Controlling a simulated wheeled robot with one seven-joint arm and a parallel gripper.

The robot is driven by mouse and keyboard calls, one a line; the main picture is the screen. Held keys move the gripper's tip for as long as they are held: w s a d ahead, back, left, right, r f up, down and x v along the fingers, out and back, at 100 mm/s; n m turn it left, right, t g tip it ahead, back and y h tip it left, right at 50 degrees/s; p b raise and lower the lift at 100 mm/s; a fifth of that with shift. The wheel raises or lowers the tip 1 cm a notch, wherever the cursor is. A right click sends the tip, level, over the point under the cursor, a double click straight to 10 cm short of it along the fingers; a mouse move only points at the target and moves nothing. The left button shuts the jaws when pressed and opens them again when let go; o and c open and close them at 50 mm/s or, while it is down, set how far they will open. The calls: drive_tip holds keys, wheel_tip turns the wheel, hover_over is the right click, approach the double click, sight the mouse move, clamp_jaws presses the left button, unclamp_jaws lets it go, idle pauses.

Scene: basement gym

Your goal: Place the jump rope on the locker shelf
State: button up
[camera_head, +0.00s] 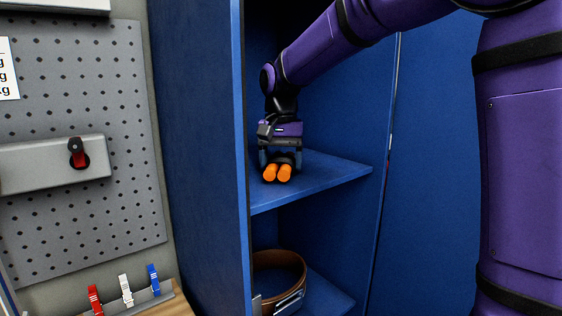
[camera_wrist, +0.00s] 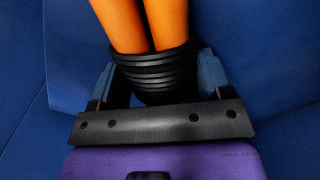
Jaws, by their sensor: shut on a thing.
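The jump rope (camera_head: 277,173) has two orange handles side by side with a black coiled cord around them. It also shows in the wrist view, where the black coil (camera_wrist: 155,72) sits between the two fingers. My gripper (camera_head: 280,162) is shut on the coil, inside the blue locker. The orange handles point toward the locker's open front in the head view. The blue locker shelf (camera_head: 325,178) is directly below the rope. I cannot tell whether the rope touches the shelf or hangs just above it.
The locker's left wall (camera_head: 205,160) stands close beside my gripper. A brown leather belt (camera_head: 280,270) lies coiled in the compartment below. A grey pegboard (camera_head: 75,215) with a switch box and red, white and blue clips (camera_head: 126,290) are at left. The shelf's right part is clear.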

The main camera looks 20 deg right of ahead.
sight(281, 156)
drive_tip(key=shift+f, duration=0.2)
drive_tip(key=o, duration=1.1)
drive_tip(key=shift+c, duration=0.2)
drive_tip(key=shift+r, duration=0.1)
wheel_tip(281, 156, up, 12)
drive_tip(key=s+d+f+n+t, duration=0.1)
drive_tip(key=s+d+f, duration=0.15)
drive_tip(key=s, duration=0.55)
drive_tip(key=s+d+f+n+t, duration=0.1)
drive_tip(key=s+d+n+t, duration=0.15)
drive_tip(key=s, duration=0.45)
drive_tip(key=s+d+f+n+t, duration=0.1)
drive_tip(key=s+d+f+n, duration=0.1)
drive_tip(key=s+f, duration=0.7)
drive_tip(key=s, duration=0.4)
drive_tip(key=shift+s+d+f+t, duration=0.25)
drive_tip(key=shift+d+f+t, duration=0.05)
drive_tip(key=shift+f+t, duration=0.1)
